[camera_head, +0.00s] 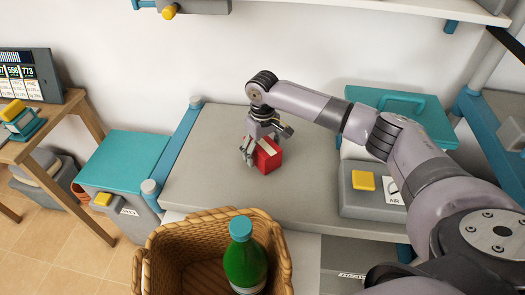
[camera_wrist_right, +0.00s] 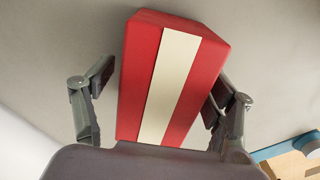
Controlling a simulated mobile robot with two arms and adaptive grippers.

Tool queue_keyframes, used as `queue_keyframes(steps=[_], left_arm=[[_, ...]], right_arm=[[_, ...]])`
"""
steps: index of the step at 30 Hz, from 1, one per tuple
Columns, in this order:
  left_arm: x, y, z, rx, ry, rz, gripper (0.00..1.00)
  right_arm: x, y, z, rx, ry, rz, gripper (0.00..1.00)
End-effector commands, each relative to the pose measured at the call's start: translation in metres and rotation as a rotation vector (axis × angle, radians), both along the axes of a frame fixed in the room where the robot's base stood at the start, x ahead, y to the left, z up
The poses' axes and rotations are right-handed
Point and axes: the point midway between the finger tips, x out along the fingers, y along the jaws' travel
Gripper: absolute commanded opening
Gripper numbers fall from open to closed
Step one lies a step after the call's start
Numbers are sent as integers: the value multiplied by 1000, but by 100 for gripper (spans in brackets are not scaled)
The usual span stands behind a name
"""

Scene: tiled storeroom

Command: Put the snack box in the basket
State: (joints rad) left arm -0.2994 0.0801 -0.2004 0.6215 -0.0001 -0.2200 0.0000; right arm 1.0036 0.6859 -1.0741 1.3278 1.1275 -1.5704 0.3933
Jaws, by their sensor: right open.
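The snack box (camera_head: 267,155) is red with a cream stripe and sits on the grey table top. In the right wrist view the snack box (camera_wrist_right: 168,85) lies between the two fingers of my right gripper (camera_wrist_right: 158,88). The fingers are open, one on each side, with a visible gap at the left one. In the head view my right gripper (camera_head: 256,150) is over the box's left side and hides part of it. The woven basket (camera_head: 170,240) stands at the front, cut off by the lower edge. My left gripper is not in view.
A green bottle (camera_head: 243,258) stands in the right part of the basket. A teal-lidded grey case (camera_head: 395,110) with a yellow latch sits on the right of the table (camera_head: 210,165). Another teal-topped box (camera_head: 125,160) stands at left. The table's left half is clear.

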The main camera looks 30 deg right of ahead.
Motion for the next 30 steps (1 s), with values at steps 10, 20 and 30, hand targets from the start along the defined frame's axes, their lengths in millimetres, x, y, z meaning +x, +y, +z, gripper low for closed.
queue_keyframes(steps=[10, 20, 30], left_arm=[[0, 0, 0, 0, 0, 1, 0], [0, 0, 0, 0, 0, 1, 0], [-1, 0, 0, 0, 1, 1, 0]], right_arm=[[0, 0, 0, 0, 0, 0, 59], [0, 0, 1, 0, 0, 0, 37], [0, 0, 1, 0, -1, 0, 15]])
